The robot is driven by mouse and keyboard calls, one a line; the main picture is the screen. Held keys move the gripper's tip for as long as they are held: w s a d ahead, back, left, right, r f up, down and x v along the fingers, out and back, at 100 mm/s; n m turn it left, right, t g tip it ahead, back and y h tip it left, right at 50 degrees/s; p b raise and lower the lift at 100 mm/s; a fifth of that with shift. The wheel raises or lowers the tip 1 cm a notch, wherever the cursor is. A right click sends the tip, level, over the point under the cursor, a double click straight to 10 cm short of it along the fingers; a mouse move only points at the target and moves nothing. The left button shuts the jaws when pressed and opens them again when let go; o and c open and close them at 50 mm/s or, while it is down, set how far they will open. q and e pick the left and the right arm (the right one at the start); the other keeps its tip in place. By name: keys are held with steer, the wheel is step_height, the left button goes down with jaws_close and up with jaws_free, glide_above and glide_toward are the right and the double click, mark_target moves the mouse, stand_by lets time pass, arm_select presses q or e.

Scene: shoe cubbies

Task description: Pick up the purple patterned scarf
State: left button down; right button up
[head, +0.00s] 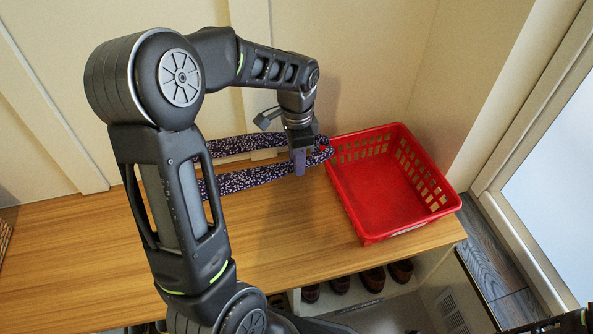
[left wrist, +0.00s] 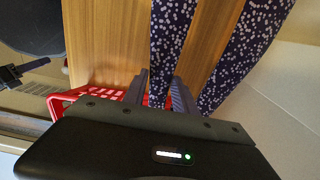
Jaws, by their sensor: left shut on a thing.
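The purple patterned scarf (head: 247,179) is dark with small white flecks. It lies in two long strips across the left part of the wooden bench top, and its folded end is at the left rim of the red basket. My left gripper (head: 300,163) points down and is shut on the scarf near that end. In the left wrist view the scarf (left wrist: 172,45) runs between the fingers (left wrist: 160,92), with a second strip beside it on the right. My left arm hides part of the scarf in the head view. A dark part of my right arm shows at the bottom right corner.
The red basket (head: 372,235) stands empty at the bench's right end, close to my left gripper. Dark shoes (head: 372,278) sit in the cubbies below the bench top (head: 290,235). A wall is close behind. The bench front is clear.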

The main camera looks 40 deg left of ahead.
arm_select(q)
step_height(320, 180, up, 5)
steer(key=shift+r+p, duration=0.1)
steer(key=shift+p, duration=0.35)
stand_by(1.7)
